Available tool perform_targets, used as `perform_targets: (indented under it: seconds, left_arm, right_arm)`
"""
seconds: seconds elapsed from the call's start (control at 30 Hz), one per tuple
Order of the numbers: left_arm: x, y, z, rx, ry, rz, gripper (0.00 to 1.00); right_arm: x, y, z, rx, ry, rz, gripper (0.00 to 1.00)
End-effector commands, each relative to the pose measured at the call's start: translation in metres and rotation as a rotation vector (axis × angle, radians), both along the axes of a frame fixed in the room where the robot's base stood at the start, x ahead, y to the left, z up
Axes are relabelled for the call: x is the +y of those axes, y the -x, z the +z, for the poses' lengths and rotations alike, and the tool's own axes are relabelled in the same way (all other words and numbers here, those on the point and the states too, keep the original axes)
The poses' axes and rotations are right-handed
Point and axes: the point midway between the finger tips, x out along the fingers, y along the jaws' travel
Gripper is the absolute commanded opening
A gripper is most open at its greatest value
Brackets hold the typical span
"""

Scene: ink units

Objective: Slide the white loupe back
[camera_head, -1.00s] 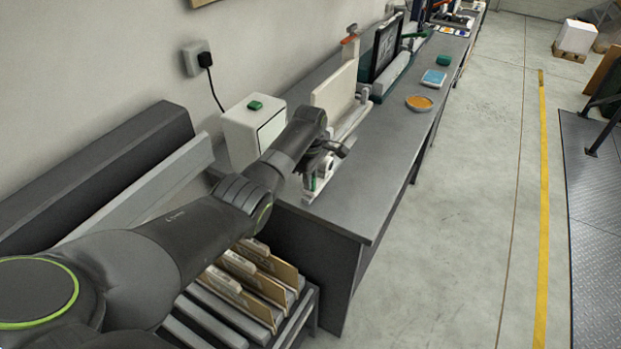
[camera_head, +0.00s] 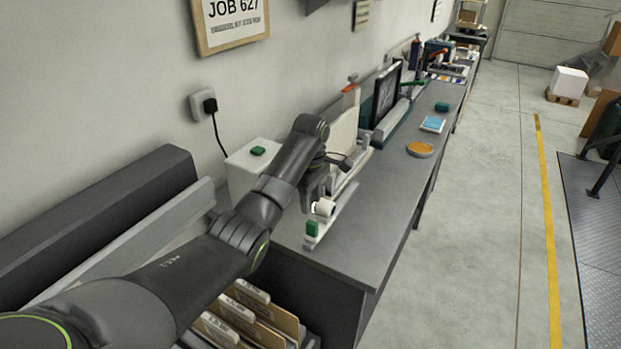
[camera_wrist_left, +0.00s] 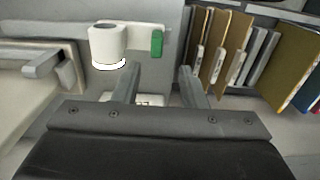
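The white loupe (camera_head: 324,208) stands on a pale rail on the dark grey bench, near its front end. A green block (camera_head: 312,229) sits at the rail's near end. My left gripper (camera_head: 313,194) is just above and beside the loupe in the head view, partly hiding it. In the left wrist view the loupe (camera_wrist_left: 107,42) is beyond the left finger, outside the gap. The two fingers (camera_wrist_left: 158,82) are apart with nothing gripped between them. The green block (camera_wrist_left: 157,42) shows beyond the gap. My right gripper is not in view.
A white box (camera_head: 243,172) with a green button stands left of my wrist. An upright cream panel (camera_head: 344,132) is behind the rail. Cardboard folders (camera_head: 262,318) stand in a rack below the bench end. An orange dish (camera_head: 419,149) lies farther along; the bench's right side is mostly clear.

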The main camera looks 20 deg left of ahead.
Motion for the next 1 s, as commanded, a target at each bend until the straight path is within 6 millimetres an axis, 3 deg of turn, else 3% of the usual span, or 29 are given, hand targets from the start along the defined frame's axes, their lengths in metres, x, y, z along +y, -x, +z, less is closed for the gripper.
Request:
perform_targets:
  seconds: [0.07,0.2,0.3,0.53,1.0]
  left_arm:
    - [0.000,-0.001,0.019,-0.006,-0.001,-0.001,0.38]
    - [0.001,0.000,0.060,-0.002,-0.001,0.000,0.38]
    - [0.001,0.001,0.068,0.003,0.000,0.000,0.38]
    - [0.001,0.001,0.079,0.002,0.000,0.000,0.38]
    - [0.001,0.001,0.078,0.002,0.000,0.000,0.38]
  right_arm:
    - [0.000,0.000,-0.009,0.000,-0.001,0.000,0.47]
    - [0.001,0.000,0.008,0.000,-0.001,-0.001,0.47]
    - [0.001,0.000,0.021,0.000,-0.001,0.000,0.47]
    - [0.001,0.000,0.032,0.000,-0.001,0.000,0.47]
    - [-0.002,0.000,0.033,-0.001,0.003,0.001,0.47]
